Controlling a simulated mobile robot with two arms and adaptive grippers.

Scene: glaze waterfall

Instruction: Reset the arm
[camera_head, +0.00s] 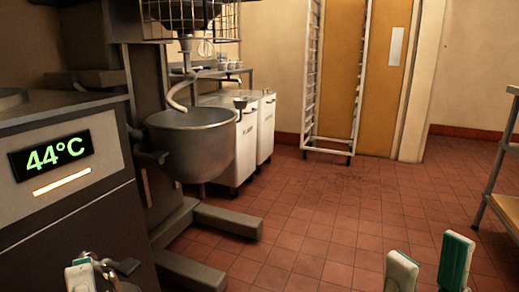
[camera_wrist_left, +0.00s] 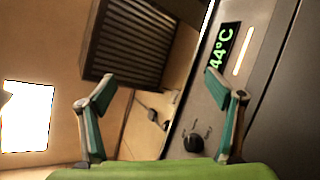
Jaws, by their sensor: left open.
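My left gripper (camera_head: 95,270) shows only in part at the bottom left of the head view, in front of the grey machine (camera_head: 75,215). In the left wrist view its two green-lined fingers (camera_wrist_left: 160,86) stand wide apart with nothing between them. That view is tilted and shows the machine's green 44°C display (camera_wrist_left: 222,48) and a dark knob (camera_wrist_left: 194,143) beyond the fingers. My right gripper (camera_head: 429,250) is at the bottom right of the head view. Its two fingertips are apart and empty, above the tiled floor.
A mixer with a metal bowl (camera_head: 195,140) and floor legs (camera_head: 228,222) stands at left. White bins (camera_head: 266,128) are behind it. A tall rack (camera_head: 357,85) stands by the orange door (camera_head: 390,80). A metal shelf unit (camera_head: 496,175) is at right. The middle tiled floor (camera_head: 320,210) is clear.

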